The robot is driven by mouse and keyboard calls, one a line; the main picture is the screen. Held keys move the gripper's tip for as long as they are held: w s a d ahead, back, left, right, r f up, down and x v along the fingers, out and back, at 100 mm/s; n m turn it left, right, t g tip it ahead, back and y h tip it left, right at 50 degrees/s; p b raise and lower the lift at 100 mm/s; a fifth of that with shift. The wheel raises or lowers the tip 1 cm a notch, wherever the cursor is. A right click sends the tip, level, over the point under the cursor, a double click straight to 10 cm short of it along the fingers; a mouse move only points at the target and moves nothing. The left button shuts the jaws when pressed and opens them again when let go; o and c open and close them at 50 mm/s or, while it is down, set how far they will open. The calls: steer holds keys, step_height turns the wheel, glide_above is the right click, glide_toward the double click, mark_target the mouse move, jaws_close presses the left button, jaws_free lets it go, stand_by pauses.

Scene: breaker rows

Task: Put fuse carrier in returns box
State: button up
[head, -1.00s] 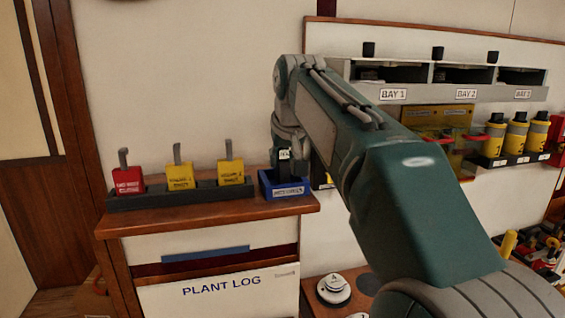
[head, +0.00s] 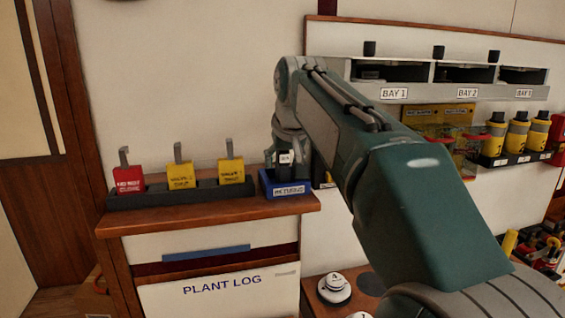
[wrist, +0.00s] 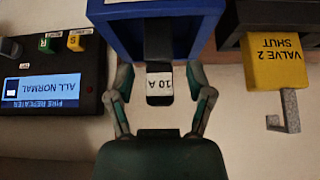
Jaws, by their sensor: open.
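The fuse carrier (wrist: 159,83) is a black block with a white "10 A" label. In the wrist view it reaches into the blue returns box (wrist: 115,22), its labelled end sticking out; how deep it sits is hidden. In the head view the returns box (head: 287,190) stands at the right end of the wooden cabinet top, and the carrier's label (head: 286,158) shows above it. My gripper (wrist: 160,82) is open, with one finger on each side of the carrier and a visible gap at both sides.
A black rack (head: 190,196) of red and yellow tags stands left of the box. A yellow "VALVE 2 SHUT" tag (wrist: 276,62) is near in the wrist view. A fire repeater panel (wrist: 47,75) is on the other side. A bay shelf (head: 440,90) hangs at right.

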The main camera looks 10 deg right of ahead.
steer(key=v, duration=1.1)
steer(key=shift+r, duration=0.2)
steer(key=shift+s, duration=0.1)
steer(key=s+f, duration=1.1)
steer(key=f, duration=0.5)
steer(key=s+f+g, duration=0.1)
steer(key=s+f, duration=1)
steer(key=f, duration=0.4)
steer(key=shift+s+f, duration=0.2)
steer(key=shift+f, duration=0.2)
steer(key=shift+a, duration=0.1)
steer(key=shift+c, duration=0.8)
steer(key=shift+s, duration=0.1)
